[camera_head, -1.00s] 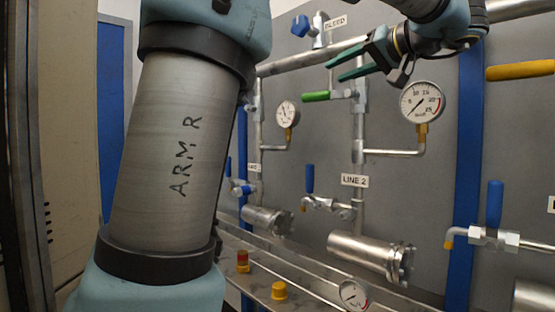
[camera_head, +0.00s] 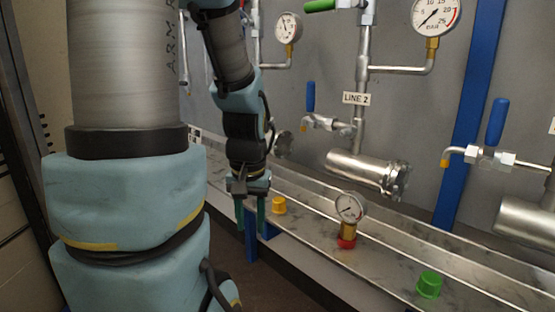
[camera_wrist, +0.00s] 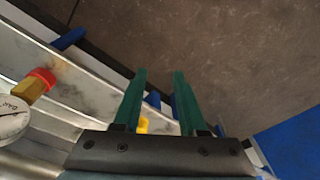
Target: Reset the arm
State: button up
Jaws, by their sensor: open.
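My gripper (camera_head: 250,216) hangs pointing down in the head view, at the front edge of the metal shelf, left of the yellow cap. Its two green fingers are apart with nothing between them. In the wrist view the open fingers (camera_wrist: 159,90) reach out over the shelf edge toward the dark floor. My arm comes down from the top, with its large near links filling the left of the head view.
The metal shelf (camera_head: 385,262) bears a yellow cap (camera_head: 278,205), a pressure gauge (camera_head: 349,207) on a red cap and a green cap (camera_head: 429,285). Behind, a flanged vessel (camera_head: 360,169) sits under the LINE 2 label (camera_head: 356,98). Blue-handled valves stick out. Open floor lies before the shelf.

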notch_tip(320, 180, up, 15)
jog(key=s+a+p, duration=0.1)
jog(key=p, duration=1.5)
jog(key=shift+r+n+p, duration=0.2)
jog(key=shift+n+p, duration=0.15)
jog(key=shift+n, duration=0.05)
jog(key=shift+s, duration=0.1)
dwell(0.8)
